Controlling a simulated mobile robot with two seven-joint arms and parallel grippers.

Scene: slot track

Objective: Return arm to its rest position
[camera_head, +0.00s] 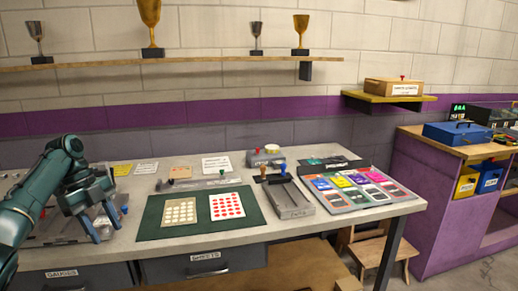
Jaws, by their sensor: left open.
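My left arm (62,172) comes in from the left edge, dark green, bent with its elbow high. My left gripper (102,227) points down with its two blue-grey fingers apart. I see nothing between the fingers. It shows over the left part of the workbench, left of the green mat (149,229), and hides part of a grey metal device (65,228) behind it. I cannot tell how high it is above the bench. My right gripper is not in view.
On the mat lie a card with pale dots (180,213) and one with red dots (227,206). To the right are a grey slotted fixture (291,200) and a tray of colored cards (358,206). A trophy shelf (200,62) runs above.

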